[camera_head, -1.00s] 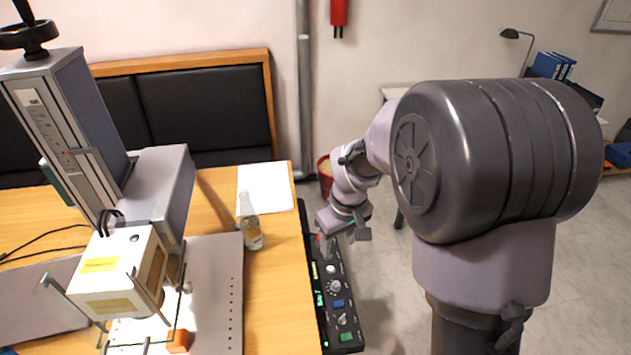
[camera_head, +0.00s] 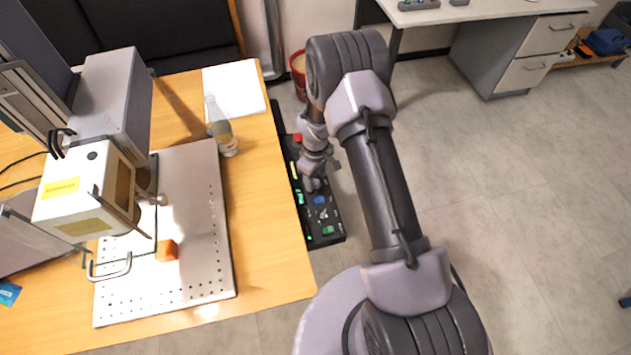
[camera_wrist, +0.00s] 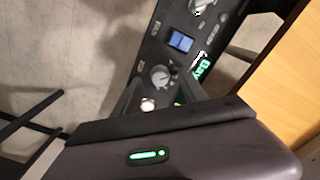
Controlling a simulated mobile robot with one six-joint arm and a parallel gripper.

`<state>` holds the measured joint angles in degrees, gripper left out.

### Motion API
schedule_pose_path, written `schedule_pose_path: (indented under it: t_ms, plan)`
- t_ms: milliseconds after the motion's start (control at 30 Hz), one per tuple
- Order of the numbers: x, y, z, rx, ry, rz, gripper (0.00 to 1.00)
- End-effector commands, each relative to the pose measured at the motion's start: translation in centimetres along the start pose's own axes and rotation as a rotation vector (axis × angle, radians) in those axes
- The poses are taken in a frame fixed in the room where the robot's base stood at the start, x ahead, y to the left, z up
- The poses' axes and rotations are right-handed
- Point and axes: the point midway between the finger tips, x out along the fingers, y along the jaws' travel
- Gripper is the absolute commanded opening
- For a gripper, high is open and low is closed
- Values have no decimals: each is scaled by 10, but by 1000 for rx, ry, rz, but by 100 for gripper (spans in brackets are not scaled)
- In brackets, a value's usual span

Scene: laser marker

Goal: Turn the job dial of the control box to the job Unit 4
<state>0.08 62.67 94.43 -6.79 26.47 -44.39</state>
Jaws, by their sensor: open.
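The control box (camera_head: 327,240) is a long black panel beside the right edge of the table. In the wrist view its face (camera_wrist: 150,52) shows a round grey dial (camera_wrist: 160,75) with a pointer, a blue switch (camera_wrist: 180,41), a second knob (camera_wrist: 200,5) and a lit green display (camera_wrist: 204,66). My gripper (camera_head: 311,187) is over the middle of the box. In the wrist view my gripper (camera_wrist: 160,84) is open, its fingers on either side of the grey dial; contact cannot be told. The dial labels are too small to read.
The wooden table (camera_head: 265,220) holds the laser marker (camera_head: 85,190), a perforated plate (camera_head: 205,260), an orange block (camera_head: 167,250), a clear bottle (camera_head: 222,130) and white paper (camera_head: 235,90). A red bin (camera_head: 298,65) stands behind the box.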

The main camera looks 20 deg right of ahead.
Motion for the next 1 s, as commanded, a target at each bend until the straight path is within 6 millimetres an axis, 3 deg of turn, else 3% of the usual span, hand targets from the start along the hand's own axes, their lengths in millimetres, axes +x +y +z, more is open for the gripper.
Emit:
schedule_pose_path:
  t_ms: [367,400,600,667,1000]
  plan:
    - [10,0,0,1,0,0,50]
    - [10,0,0,1,0,0,48]
    - [10,0,0,1,0,0,9]
    - [10,0,0,1,0,0,0]
    - [10,0,0,52,0,0,0]
